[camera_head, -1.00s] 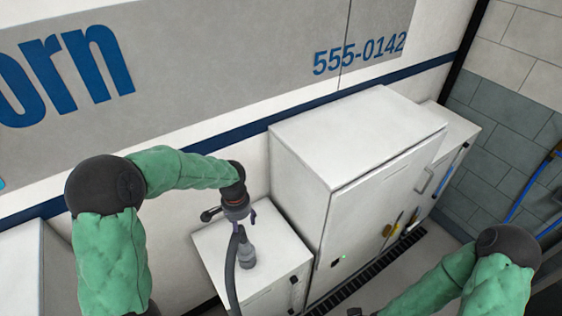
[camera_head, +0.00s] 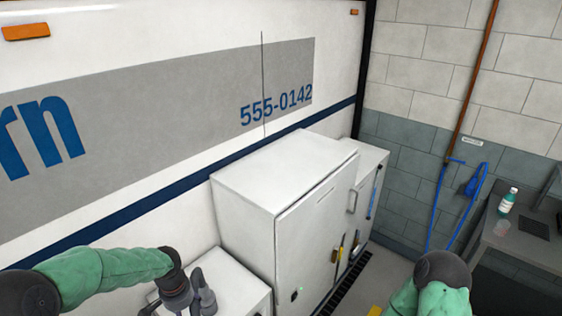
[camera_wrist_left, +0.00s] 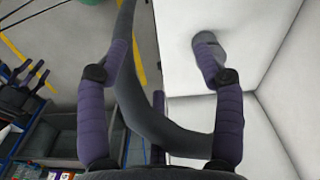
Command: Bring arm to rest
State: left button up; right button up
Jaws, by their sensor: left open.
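My left arm, in a green sleeve, comes in from the lower left of the head view. Its gripper (camera_head: 184,306) is low in the picture by the small white cabinet (camera_head: 236,284), and its fingertips are hard to make out there. In the left wrist view the two purple fingers (camera_wrist_left: 163,55) are spread apart. A dark grey hose (camera_wrist_left: 160,118) curves across the space between them; it does not look gripped. A grey nozzle (camera_wrist_left: 207,42) is by the right fingertip, over a white surface. My right arm's sleeve shows at the lower right of the head view; its gripper is out of view.
A tall white cabinet (camera_head: 262,186) stands right of the small one, against the van wall. A desk (camera_head: 520,243) with a bottle (camera_head: 508,201) is at the right. A blue hose (camera_head: 440,205) hangs on the block wall. Grey bins (camera_wrist_left: 55,135) show in the left wrist view.

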pick_arm(q)
jog(key=s+d+f+n+h+b, duration=0.1)
jog(key=s+d+f+b, duration=0.2)
jog(key=f, duration=0.5)
jog(key=s+d+f+n+h+b, duration=0.1)
jog(key=d+f+b, duration=0.2)
jog(key=d+f, duration=0.35)
jog(key=s+d+f+h+b, duration=0.1)
jog(key=s+d+f+b, duration=0.15)
jog(key=f, duration=0.75)
jog(key=s+d+f+n+b, duration=0.2)
jog(key=s+f+b, duration=0.2)
jog(key=f, duration=0.3)
jog(key=s+d+f+n+b, duration=0.2)
jog(key=s+d+f+b, duration=0.1)
jog(key=f, duration=0.4)
jog(key=s+b, duration=0.1)
jog(key=s, duration=0.1)
jog(key=shift+s+d+f+h+b, duration=0.25)
jog(key=shift+s+f+h+b, duration=0.05)
jog(key=shift+f+h, duration=0.1)
pick_arm(e)
notch_tip(320, 180, down, 18)
jog(key=shift+w+r, duration=0.2)
jog(key=shift+w, duration=0.25)
